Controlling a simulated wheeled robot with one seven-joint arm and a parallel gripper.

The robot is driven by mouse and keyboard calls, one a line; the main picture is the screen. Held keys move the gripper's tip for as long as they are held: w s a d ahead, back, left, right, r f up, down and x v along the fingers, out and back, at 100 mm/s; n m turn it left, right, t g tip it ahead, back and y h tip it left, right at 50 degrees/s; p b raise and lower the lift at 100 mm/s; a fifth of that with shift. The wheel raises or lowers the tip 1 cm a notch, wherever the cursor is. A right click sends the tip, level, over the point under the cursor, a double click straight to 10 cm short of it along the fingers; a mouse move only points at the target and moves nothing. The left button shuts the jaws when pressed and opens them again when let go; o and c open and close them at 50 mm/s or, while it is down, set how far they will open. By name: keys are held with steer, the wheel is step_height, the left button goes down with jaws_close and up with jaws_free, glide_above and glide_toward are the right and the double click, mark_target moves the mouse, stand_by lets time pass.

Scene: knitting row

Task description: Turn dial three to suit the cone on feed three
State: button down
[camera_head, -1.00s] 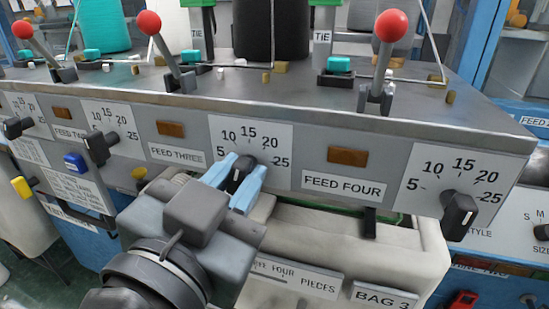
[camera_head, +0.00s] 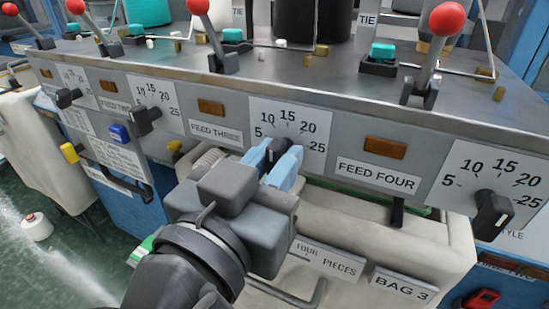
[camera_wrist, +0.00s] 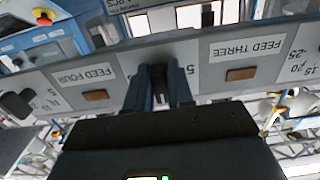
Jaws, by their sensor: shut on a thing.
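The dial with a black knob (camera_head: 277,147) is on the grey front panel, right of the FEED THREE label (camera_head: 216,132). Its white scale (camera_head: 316,114) reads 5, 10, 15, 20, 25. My gripper (camera_head: 275,158) is shut on this knob, one blue finger on each side. The wrist view shows the dark knob (camera_wrist: 158,74) between the fingers. The knob's pointer direction is hard to read because the fingers cover part of it. A large black cone (camera_head: 308,20) stands behind the panel above this dial; its top is cut off.
The FEED FOUR label (camera_head: 376,176) and another knob (camera_head: 492,213) are to the right. A further knob (camera_head: 146,120) is to the left. Red-balled levers (camera_head: 452,19) stand on the metal ledge. A cream bag front (camera_head: 420,245) lies below the panel.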

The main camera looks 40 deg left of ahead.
steer(key=c, duration=1.1)
jaws_free()
steer(key=b+v, duration=0.1)
steer(key=v, duration=0.6)
steer(key=shift+s+d, duration=0.1)
steer(key=shift+s, duration=0.3)
